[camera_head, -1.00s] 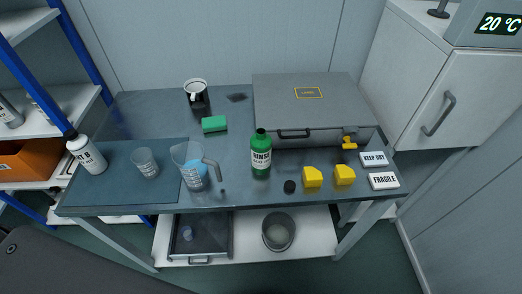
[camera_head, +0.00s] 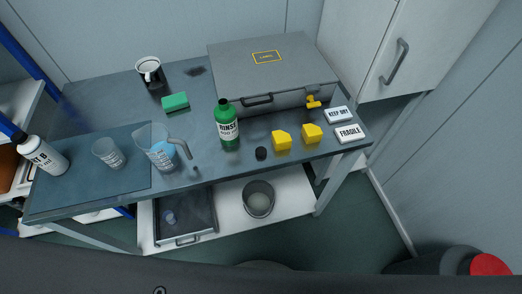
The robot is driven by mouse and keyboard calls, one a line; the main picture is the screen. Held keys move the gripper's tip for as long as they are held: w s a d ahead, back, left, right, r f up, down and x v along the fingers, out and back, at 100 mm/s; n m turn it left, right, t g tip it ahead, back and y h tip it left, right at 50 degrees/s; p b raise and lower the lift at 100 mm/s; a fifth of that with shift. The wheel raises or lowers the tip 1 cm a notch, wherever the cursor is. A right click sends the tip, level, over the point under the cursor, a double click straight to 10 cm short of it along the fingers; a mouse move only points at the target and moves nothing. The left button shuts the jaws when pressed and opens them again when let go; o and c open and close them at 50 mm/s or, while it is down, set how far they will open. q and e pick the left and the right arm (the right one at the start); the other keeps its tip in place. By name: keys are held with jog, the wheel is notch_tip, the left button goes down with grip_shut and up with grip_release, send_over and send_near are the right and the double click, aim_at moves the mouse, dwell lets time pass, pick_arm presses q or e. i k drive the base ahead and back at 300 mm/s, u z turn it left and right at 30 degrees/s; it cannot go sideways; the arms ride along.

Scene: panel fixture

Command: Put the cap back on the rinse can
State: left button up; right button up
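The rinse can is a green bottle (camera_head: 228,128) with a white "RINSE" label. It stands upright on the table in front of the grey case, and its top looks dark and uncapped. A small black cap (camera_head: 261,153) lies on the table to the right of the can, near the front edge, apart from it. Neither of my grippers shows in the head view.
Yellow blocks (camera_head: 282,140) sit right of the cap. A grey case (camera_head: 270,75) stands behind the can. A measuring jug (camera_head: 157,150) stands to its left, with a beaker (camera_head: 108,153) and white bottle (camera_head: 44,157) beyond. A green sponge (camera_head: 175,102) lies behind.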

aim_at(225, 113)
jog(key=k, duration=1.3)
jog(key=z, duration=0.8)
jog(key=i, duration=1.25)
jog(key=u, duration=0.15)
